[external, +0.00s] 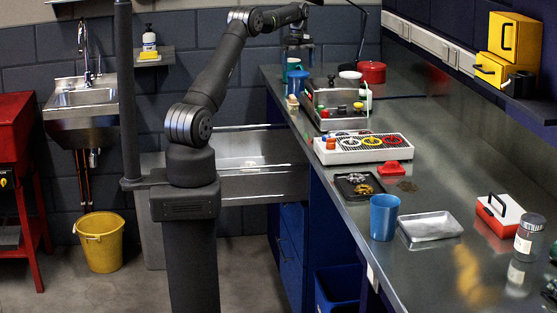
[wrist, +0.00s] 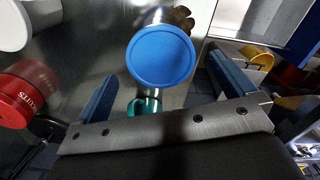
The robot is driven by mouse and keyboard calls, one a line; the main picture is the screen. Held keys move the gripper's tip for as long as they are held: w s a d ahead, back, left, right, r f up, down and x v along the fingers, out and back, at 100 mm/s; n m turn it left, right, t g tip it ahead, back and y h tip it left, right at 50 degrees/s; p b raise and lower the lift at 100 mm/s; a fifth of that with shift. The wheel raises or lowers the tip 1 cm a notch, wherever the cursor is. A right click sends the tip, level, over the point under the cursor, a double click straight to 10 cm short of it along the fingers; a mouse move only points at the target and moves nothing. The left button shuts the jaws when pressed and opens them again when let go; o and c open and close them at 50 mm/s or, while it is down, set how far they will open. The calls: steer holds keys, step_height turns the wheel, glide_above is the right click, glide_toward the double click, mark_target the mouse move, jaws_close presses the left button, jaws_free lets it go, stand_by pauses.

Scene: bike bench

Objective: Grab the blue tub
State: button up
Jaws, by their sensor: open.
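A blue tub (external: 298,82) stands at the far left end of the metal bench, below my gripper (external: 296,46). In the wrist view the blue tub (wrist: 160,54) shows its round blue top, between and just beyond my two fingers (wrist: 162,72). The fingers are spread apart, with nothing between their pads. A green mug (wrist: 146,105) sits close to the tub on the near side in the wrist view, partly hidden by the gripper body. Its green rim (external: 293,63) shows behind the tub in the external view.
A red tin (external: 371,72) and a white bowl (external: 350,76) stand right of the tub. A small bottle (external: 292,106) and a metal appliance (external: 335,105) stand in front. A blue cup (external: 384,218) is farther forward. The bench edge runs close along the tub's left.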

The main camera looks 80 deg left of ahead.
mark_target(298, 73)
steer(key=shift+d+f, duration=0.1)
steer(key=shift+f, duration=3)
steer(key=c, duration=1)
steer(key=shift+o, duration=0.2)
steer(key=shift+r, duration=0.1)
